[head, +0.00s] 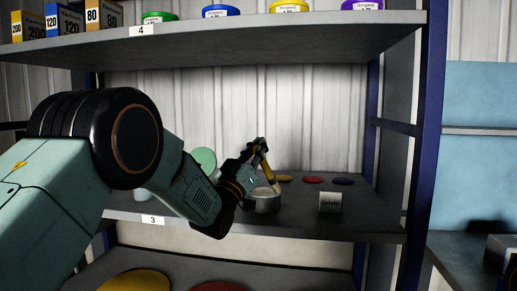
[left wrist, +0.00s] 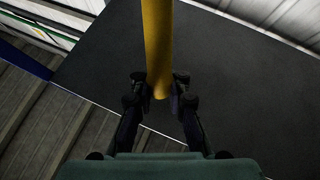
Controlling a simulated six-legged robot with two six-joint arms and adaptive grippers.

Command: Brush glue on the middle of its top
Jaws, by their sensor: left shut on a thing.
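My left gripper (head: 260,150) is shut on the yellow handle of a brush (head: 267,171), above the middle shelf. The handle also shows in the left wrist view (left wrist: 158,45), between the fingers (left wrist: 160,88). The brush tilts down to the right, and its pale tip is at the open top of a round grey pot (head: 264,204). I cannot tell how deep the tip is in the pot. A pale green round disc (head: 204,158) stands behind my left arm, partly hidden. My right gripper is not in view.
Small yellow (head: 284,178), red (head: 313,180) and blue (head: 343,182) discs lie behind a white label card (head: 330,202) on the middle shelf (head: 370,221). The upper shelf (head: 230,40) hangs above, with tins and boxes. A blue post (head: 428,130) bounds the right side.

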